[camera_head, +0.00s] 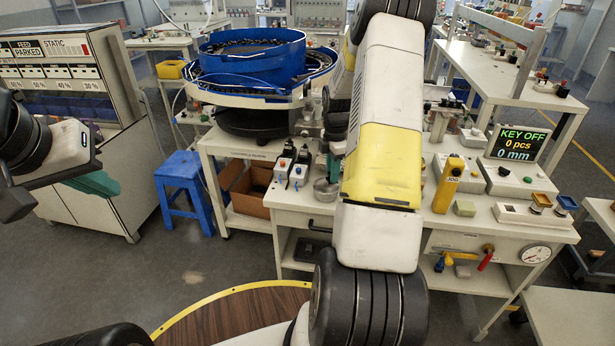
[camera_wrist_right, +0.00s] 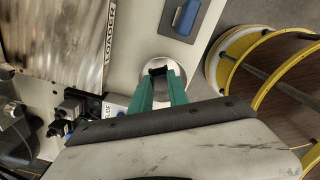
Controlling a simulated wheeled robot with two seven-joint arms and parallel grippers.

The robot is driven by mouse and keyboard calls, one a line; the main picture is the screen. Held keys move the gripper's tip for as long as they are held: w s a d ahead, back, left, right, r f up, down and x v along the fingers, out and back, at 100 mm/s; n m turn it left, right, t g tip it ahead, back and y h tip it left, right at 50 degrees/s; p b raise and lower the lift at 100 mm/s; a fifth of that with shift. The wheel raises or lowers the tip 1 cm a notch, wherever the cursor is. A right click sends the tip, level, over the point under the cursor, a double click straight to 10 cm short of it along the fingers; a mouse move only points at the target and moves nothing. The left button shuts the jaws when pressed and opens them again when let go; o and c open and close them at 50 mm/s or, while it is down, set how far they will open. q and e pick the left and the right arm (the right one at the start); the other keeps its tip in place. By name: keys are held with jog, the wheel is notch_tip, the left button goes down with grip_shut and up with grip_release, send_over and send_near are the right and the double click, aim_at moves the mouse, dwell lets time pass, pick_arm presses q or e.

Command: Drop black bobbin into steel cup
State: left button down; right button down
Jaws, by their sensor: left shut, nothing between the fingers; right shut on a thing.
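The steel cup (camera_wrist_right: 176,68) is a round shiny vessel in the wrist view, directly behind my right fingertips. In the head view a rounded grey cup (camera_head: 325,190) shows at the left edge of my right arm, partly hidden by it. My right gripper (camera_wrist_right: 160,80) has green fingers, shut on the small black bobbin (camera_wrist_right: 158,71) at their tips. The bobbin appears over the cup's opening; its height above the rim is unclear. My left gripper (camera_head: 97,184) is shut and empty, far left of the bench, away from the cup.
Connector blocks (camera_head: 283,168) stand on the bench left of the cup. A blue bowl feeder (camera_head: 252,60) stands behind. A yellow jog pendant (camera_head: 448,184) and a display (camera_head: 516,146) are to the right. A blue stool (camera_head: 182,180) stands on the floor left of the bench.

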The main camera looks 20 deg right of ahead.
jog(key=shift+f, duration=0.7)
jog(key=c, duration=1.2)
grip_release()
notch_tip(320, 180, up, 8)
jog(key=shift+f, duration=0.1)
